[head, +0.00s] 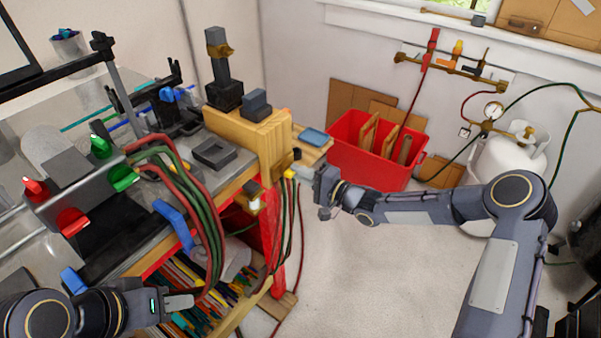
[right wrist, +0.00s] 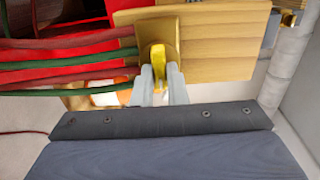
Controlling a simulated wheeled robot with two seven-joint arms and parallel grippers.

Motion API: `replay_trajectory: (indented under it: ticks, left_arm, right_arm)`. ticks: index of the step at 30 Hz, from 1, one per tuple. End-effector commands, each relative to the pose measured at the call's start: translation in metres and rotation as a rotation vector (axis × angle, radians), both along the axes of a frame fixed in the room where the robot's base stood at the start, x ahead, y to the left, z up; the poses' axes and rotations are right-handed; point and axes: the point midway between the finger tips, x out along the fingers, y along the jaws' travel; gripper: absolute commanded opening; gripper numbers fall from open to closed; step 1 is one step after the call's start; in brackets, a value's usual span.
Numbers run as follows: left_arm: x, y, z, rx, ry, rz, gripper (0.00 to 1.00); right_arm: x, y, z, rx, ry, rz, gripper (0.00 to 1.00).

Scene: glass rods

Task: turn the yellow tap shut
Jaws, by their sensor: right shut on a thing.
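The yellow tap (right wrist: 158,56) is mounted on the wooden end block (right wrist: 205,45) of the bench. Its handle stands roughly upright in the right wrist view. My right gripper (right wrist: 160,85) is shut on this handle, one grey finger on each side. In the head view the tap (head: 289,173) shows only as a small yellow spot by the right gripper (head: 301,172), whose fingers partly cover it. My left gripper (head: 180,303) is at the lower left, beside the bench hoses and away from the tap; its finger gap is not clear.
Red and green hoses (head: 190,200) run off the bench beside the tap. A red crate (head: 375,150) and a white gas cylinder (head: 505,165) stand behind my right arm. The floor (head: 380,270) is clear.

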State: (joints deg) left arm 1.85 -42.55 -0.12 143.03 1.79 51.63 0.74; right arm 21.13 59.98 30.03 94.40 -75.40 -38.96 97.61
Motion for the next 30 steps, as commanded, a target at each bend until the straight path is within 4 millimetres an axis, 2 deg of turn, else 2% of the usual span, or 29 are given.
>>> replay_trajectory:
  ticks: [13, 14, 18, 26, 30]
  left_arm:
    - [0.0000, 0.0000, 0.0002, 0.000, 0.000, 0.000, 0.36]
    - [0.0000, -0.0001, 0.0001, 0.000, 0.000, 0.000, 0.36]
    - [0.0000, 0.0000, 0.0002, 0.000, 0.000, 0.000, 0.36]
    - [0.0000, 0.0000, 0.0000, 0.000, 0.000, 0.000, 0.36]
    - [0.0000, 0.0000, -0.0031, 0.000, 0.000, 0.000, 0.36]
  right_arm:
    - [0.0002, -0.0008, -0.0009, 0.006, 0.009, -0.002, 0.00]
    - [0.0002, -0.0008, -0.0009, 0.006, 0.009, -0.002, 0.17]
    - [0.0001, -0.0006, -0.0008, 0.005, 0.009, -0.001, 0.35]
    - [-0.0002, -0.0006, -0.0005, 0.005, 0.007, -0.001, 0.35]
    - [-0.0055, -0.0100, -0.0015, 0.004, 0.007, -0.003, 0.35]
